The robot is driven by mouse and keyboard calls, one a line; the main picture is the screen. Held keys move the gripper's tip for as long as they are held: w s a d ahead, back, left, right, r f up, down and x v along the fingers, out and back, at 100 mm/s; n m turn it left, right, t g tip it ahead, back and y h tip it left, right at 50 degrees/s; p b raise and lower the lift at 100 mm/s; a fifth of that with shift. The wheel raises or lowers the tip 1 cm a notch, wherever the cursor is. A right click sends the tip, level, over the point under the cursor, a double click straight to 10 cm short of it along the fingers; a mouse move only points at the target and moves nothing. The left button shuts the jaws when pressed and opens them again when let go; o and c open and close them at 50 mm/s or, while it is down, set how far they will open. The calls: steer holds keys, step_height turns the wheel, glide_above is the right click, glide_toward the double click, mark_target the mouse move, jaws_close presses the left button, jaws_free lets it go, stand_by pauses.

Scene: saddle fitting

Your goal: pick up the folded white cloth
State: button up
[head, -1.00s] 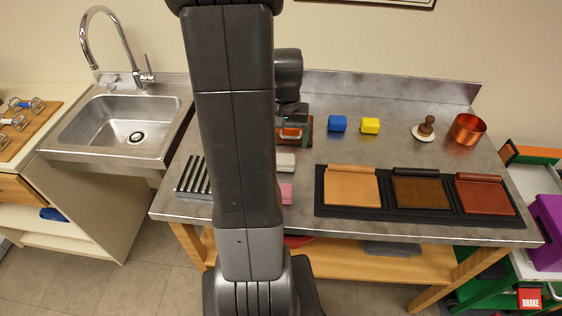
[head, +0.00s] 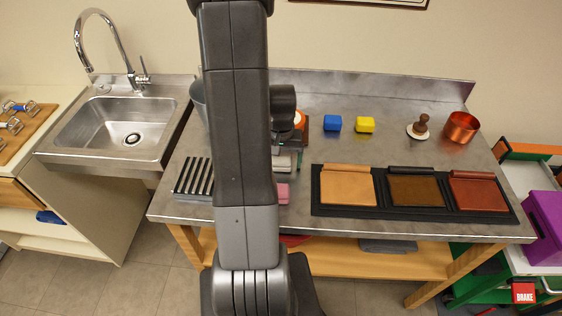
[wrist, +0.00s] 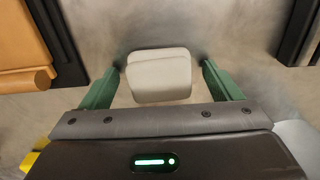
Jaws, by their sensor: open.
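The folded white cloth (wrist: 160,75) is a small off-white pad with rounded corners on the metal tabletop. In the wrist view it lies between the two green fingers of my gripper (wrist: 162,70). The gripper is open, with a gap visible on each side of the cloth. In the head view the gripper is close above the cloth's spot, left of the tan panel. My own arm hides much of that area there. I cannot tell the exact height of the fingertips over the table.
A pink block (head: 283,193) lies in front of the cloth. A black-and-white striped rack (head: 192,178) is left. A black tray (head: 330,212) with tan, brown and red panels is right.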

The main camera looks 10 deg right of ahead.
mark_target(281, 158)
steer(key=c, duration=1.1)
steer(key=shift+r, duration=0.1)
step_height(281, 158, up, 10)
steer(key=shift+f+b, duration=0.1)
steer(key=shift+b, duration=0.2)
